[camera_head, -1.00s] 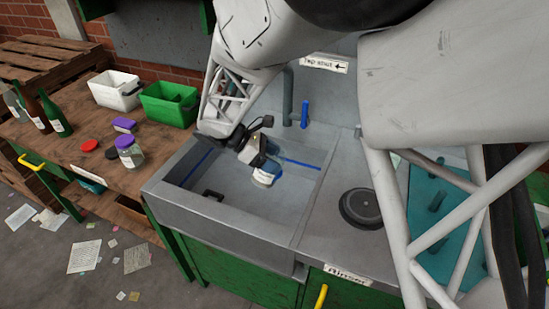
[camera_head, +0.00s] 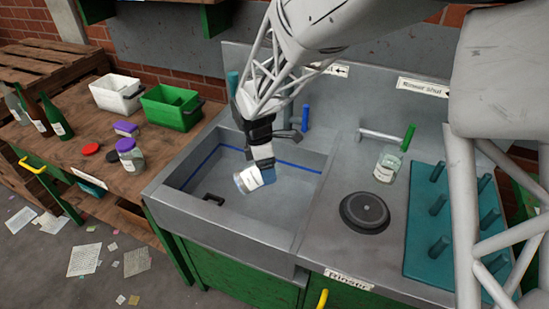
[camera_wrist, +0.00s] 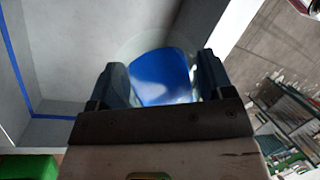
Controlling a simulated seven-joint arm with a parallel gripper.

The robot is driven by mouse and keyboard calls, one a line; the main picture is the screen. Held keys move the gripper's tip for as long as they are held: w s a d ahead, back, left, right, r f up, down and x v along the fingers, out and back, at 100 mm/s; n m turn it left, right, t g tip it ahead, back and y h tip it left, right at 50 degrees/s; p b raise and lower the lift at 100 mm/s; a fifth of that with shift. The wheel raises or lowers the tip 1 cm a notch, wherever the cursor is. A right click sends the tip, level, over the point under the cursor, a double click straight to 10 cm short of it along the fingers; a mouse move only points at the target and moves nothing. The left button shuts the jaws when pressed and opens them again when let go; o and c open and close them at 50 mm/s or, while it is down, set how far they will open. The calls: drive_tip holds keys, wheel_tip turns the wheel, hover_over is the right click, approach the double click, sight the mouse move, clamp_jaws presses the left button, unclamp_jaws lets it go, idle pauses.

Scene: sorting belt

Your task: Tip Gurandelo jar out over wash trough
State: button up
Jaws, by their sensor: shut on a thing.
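My gripper (camera_head: 263,165) is shut on a glass jar (camera_head: 248,180) with a pale label, held over the wash trough (camera_head: 240,235). The label's name is too small to read. The jar is tilted well over on its side, one end to the left and toward the viewer. In the wrist view the jar (camera_wrist: 128,48) is between both fingers (camera_wrist: 163,72), with something bright blue inside or on it. No stream is visible leaving the jar. The trough looks empty of loose objects, with a blue line along its inner walls.
On the right counter are a black round disc (camera_head: 364,211), another glass jar (camera_head: 387,165) and a teal peg rack (camera_head: 425,235). A blue tap lever (camera_head: 305,117) stands behind the trough. The left bench holds bottles, bins and a purple-lidded jar (camera_head: 130,156).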

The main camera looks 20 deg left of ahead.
wheel_tip(320, 180, down, 3)
drive_tip(key=g+y, duration=0.3)
drive_tip(key=y, duration=0.1)
drive_tip(key=shift+a+n+g+y, duration=0.1)
drive_tip(key=shift+n+g+y, duration=0.2)
drive_tip(key=shift+n+g, duration=0.1)
drive_tip(key=shift+r+n+g+y, duration=0.15)
drive_tip(key=shift+g+y, duration=0.45)
drive_tip(key=shift+y, duration=0.05)
drive_tip(key=shift+r+n+g+y, duration=0.15)
drive_tip(key=shift+g+y, duration=0.45)
drive_tip(key=shift+y, duration=0.05)
idle(2.5)
drive_tip(key=shift+s+f+t+h, duration=0.2)
drive_tip(key=shift+t+h, duration=0.5)
drive_tip(key=shift+h, duration=0.1)
drive_tip(key=shift+w+f+t+h, duration=0.1)
drive_tip(key=shift+w+t+h, duration=0.05)
drive_tip(key=shift+t+h, duration=0.45)
